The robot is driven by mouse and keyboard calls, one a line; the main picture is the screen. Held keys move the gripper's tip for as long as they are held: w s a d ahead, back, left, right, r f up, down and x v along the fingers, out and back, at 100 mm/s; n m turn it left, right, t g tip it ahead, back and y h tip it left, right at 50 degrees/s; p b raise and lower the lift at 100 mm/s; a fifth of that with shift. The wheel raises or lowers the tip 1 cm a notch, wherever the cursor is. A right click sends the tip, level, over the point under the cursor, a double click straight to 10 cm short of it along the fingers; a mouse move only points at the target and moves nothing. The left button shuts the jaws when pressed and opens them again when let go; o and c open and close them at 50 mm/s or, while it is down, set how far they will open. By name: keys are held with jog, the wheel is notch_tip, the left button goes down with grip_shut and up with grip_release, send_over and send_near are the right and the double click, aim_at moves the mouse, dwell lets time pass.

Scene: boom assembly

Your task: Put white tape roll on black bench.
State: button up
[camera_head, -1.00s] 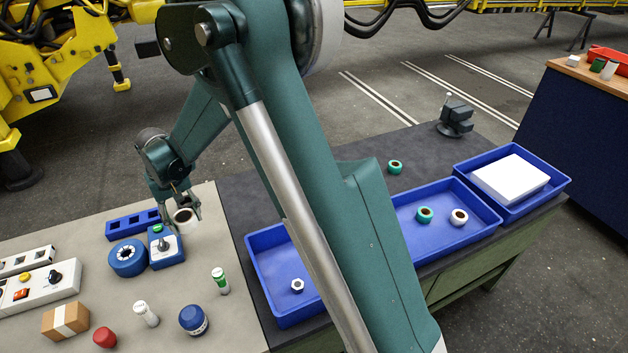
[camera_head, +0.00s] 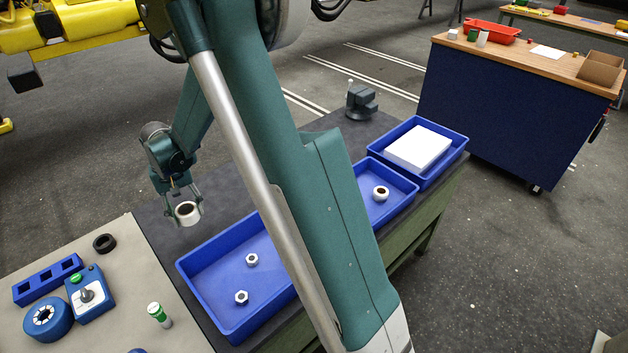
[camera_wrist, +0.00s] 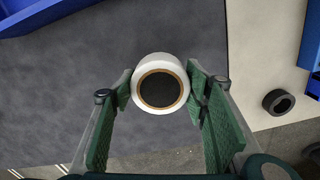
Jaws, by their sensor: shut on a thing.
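The white tape roll (camera_head: 187,211) has a brown inner ring and a dark hole. My gripper (camera_head: 187,208) is shut on it, with one finger on each side. In the wrist view the roll (camera_wrist: 160,84) sits between the green fingertips of my gripper (camera_wrist: 160,88). The black bench (camera_head: 150,222) is the dark top beside the pale table, and it lies under the roll in both views. The gap between roll and bench is hard to judge, but the roll looks held above the surface.
A blue tray (camera_head: 221,258) with two nuts lies right of my gripper. Another blue tray (camera_head: 398,186) holds a white roll. A grey vise (camera_head: 362,103) stands at the back. A black ring (camera_head: 105,243) lies on the pale table (camera_head: 128,290). Bare bench surrounds the roll.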

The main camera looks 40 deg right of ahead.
jog(key=m, duration=0.1)
send_over(213, 230)
jog(key=shift+s+d, duration=0.1)
dwell(0.5)
jog(key=shift+f, duration=3.15)
jog(key=shift+f+b, duration=0.45)
jog(key=shift+f, duration=1.4)
jog(key=shift+f, duration=0.2)
jog(key=o, duration=0.9)
jog(key=shift+o, duration=0.2)
